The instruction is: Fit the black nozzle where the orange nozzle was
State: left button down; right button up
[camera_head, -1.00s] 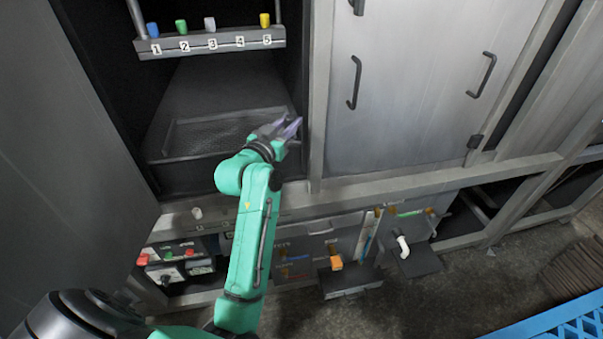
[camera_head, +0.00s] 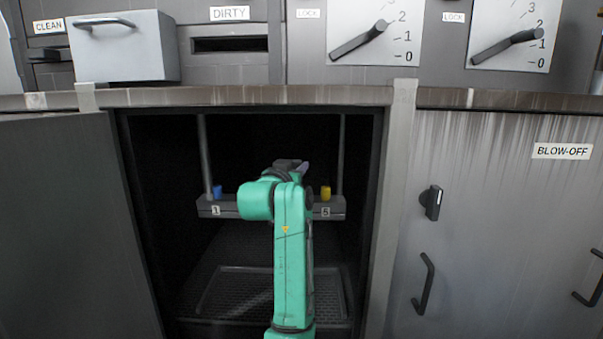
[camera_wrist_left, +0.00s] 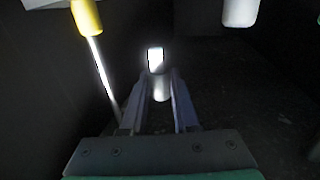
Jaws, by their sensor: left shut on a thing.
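My left gripper (camera_head: 291,165) is at the rack rail (camera_head: 245,211) inside the open cabinet, between the blue nozzle (camera_head: 217,191) at slot 1 and the yellow nozzle (camera_head: 325,193) at slot 5. My arm hides the middle slots. In the left wrist view the fingers are shut on a small cylindrical nozzle (camera_wrist_left: 160,88); bright glare hides its true colour. The yellow nozzle (camera_wrist_left: 87,18) is at the upper left there and a white nozzle (camera_wrist_left: 240,10) at the upper right. I cannot tell whether the held nozzle is seated. My right gripper is not in view.
The cabinet door (camera_head: 75,230) stands open on the left and a grey post (camera_head: 390,210) bounds the right. Two rods hold the rail. A mesh tray (camera_head: 235,270) lies below it. Dials and drawers are above.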

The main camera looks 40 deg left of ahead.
pick_arm(q)
jog(key=shift+w+f+b, duration=0.25)
jog(key=shift+f+b, duration=0.1)
jog(key=shift+f, duration=0.4)
jog(key=shift+w+a+f+b, duration=0.2)
jog(key=shift+w+f+b, duration=0.2)
jog(key=shift+f, duration=0.3)
jog(key=shift+s+f, duration=0.15)
jog(key=shift+s+d+f+b, duration=0.1)
jog(key=shift+s+f+b, duration=0.1)
jog(key=shift+b, duration=0.25)
jog(key=shift+f, duration=0.25)
jog(key=shift+w+f, duration=0.1)
jog(key=shift+w, duration=0.05)
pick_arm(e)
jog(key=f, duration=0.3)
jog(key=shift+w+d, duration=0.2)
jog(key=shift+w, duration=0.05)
pick_arm(q)
jog(key=shift+s, duration=0.2)
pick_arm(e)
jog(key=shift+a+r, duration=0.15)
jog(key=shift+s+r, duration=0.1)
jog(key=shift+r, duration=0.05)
